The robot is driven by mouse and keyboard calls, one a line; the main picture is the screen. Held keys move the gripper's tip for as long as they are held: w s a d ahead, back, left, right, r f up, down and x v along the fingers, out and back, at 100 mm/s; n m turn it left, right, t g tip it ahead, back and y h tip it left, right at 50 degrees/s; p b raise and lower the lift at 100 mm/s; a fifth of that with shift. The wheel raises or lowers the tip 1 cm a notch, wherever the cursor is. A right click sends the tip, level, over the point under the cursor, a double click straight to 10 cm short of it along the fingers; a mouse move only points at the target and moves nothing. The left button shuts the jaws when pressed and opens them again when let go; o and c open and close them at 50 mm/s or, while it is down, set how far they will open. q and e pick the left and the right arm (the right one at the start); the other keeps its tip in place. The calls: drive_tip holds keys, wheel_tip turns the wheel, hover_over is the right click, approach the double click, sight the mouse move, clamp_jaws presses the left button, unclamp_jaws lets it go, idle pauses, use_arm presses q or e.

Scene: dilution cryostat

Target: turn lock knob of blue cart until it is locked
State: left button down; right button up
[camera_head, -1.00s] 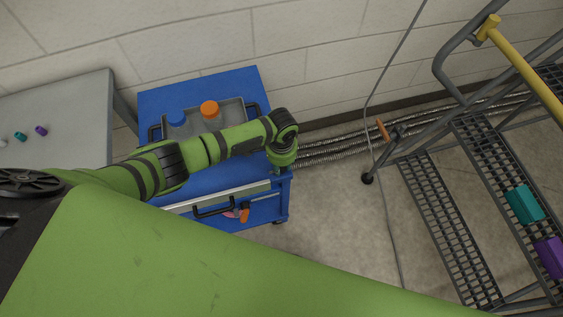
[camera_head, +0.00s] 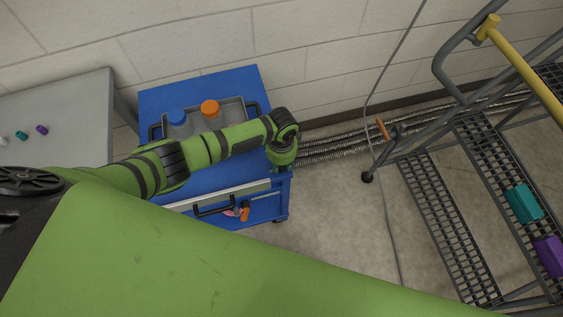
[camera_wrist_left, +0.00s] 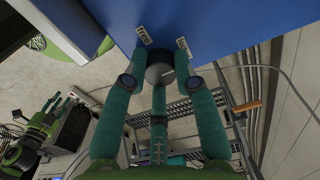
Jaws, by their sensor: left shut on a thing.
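The blue cart (camera_head: 165,98) stands against the wall in the head view. In the left wrist view its blue side (camera_wrist_left: 215,25) fills the top. A dark grey round lock knob (camera_wrist_left: 159,68) sticks out there, between a white label reading "free" (camera_wrist_left: 143,35) and a second white label (camera_wrist_left: 183,47), too small to read surely. My left gripper (camera_wrist_left: 161,82) is shut on the knob, its teal fingers on either side of it. In the head view my left wrist is at the cart's right side and hides the knob. How far the knob is turned cannot be told.
A grey tray (camera_head: 237,111) with blue-capped and orange-capped bottles stands on the cart. A grey table (camera_head: 75,100) is at left. Hoses (camera_head: 335,150) and a hanging cable (camera_head: 385,215) are near the wall.

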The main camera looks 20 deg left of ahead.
use_arm(q)
drive_tip(key=c, duration=1)
unclamp_jaws()
drive_tip(key=shift+r, duration=0.3)
wheel_tip(320, 180, up, 12)
drive_tip(key=shift+f, duration=0.25)
